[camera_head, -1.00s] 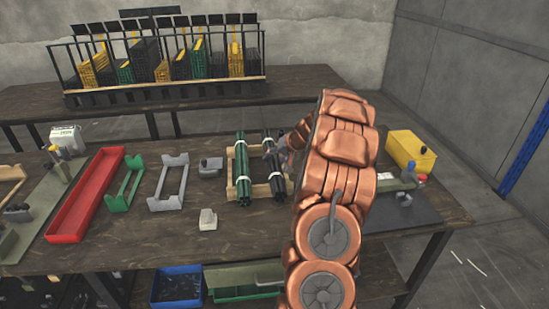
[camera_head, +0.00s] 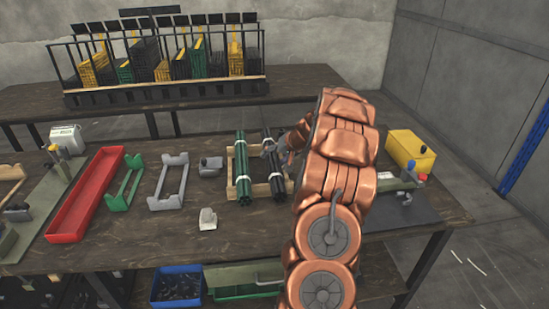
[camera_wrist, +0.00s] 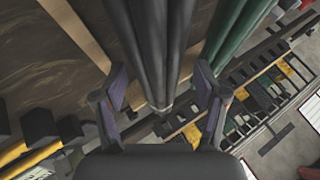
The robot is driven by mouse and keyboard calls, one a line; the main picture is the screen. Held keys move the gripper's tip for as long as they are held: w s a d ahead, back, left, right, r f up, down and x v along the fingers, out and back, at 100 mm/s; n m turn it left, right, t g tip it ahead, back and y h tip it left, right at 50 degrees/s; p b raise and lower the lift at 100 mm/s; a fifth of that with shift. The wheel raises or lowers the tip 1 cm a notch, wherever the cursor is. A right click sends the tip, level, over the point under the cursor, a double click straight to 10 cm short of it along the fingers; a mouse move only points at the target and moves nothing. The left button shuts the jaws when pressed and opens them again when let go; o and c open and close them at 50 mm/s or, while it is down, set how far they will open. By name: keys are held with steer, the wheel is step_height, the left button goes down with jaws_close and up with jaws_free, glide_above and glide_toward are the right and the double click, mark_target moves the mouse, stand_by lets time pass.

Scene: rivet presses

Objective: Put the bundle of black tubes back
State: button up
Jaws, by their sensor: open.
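The bundle of black tubes (camera_head: 275,180) lies lengthwise on a wooden rack (camera_head: 231,170) on the near bench, with a pale band round it. A banded bundle of green tubes (camera_head: 242,170) lies beside it on the left. My gripper (camera_head: 279,150) is at the black bundle's upper right side, partly hidden by my arm. In the wrist view, my gripper (camera_wrist: 160,78) is open, with one finger on each side of the black tubes (camera_wrist: 150,35). I cannot tell whether the fingers touch them. The green tubes (camera_wrist: 232,30) show to the right, outside the fingers.
A grey cradle (camera_head: 168,185), a green cradle (camera_head: 123,185) and a red tray (camera_head: 87,195) stand to the left. A small pale block (camera_head: 208,219) sits in front. A yellow box (camera_head: 409,149) stands at the right. A rack of bins (camera_head: 165,85) is on the back bench.

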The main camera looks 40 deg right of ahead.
steer(key=b+v, duration=0.1)
steer(key=v, duration=1.1)
steer(key=shift+b, duration=0.3)
steer(key=a+r+n+g+y, duration=0.2)
steer(key=a+n+g+y, duration=0.15)
steer(key=a, duration=2.15)
steer(key=s+a+n+g, duration=0.3)
steer(key=s+a, duration=0.6)
steer(key=a, duration=0.5)
steer(key=s+a+f+n+g+h, duration=0.1)
steer(key=s+a+f+g+h, duration=0.1)
steer(key=s, duration=0.8)
steer(key=s+a+f+n+g+h, duration=0.1)
steer(key=s+a, duration=0.3)
steer(key=s, duration=0.7)
steer(key=shift+f+n+g+h, duration=0.35)
steer(key=shift+f+h, duration=0.3)
steer(key=shift+f, duration=0.1)
step_height(320, 180, up, 10)
steer(key=p, duration=0.9)
steer(key=shift+f+p, duration=0.15)
steer(key=shift+p, duration=0.15)
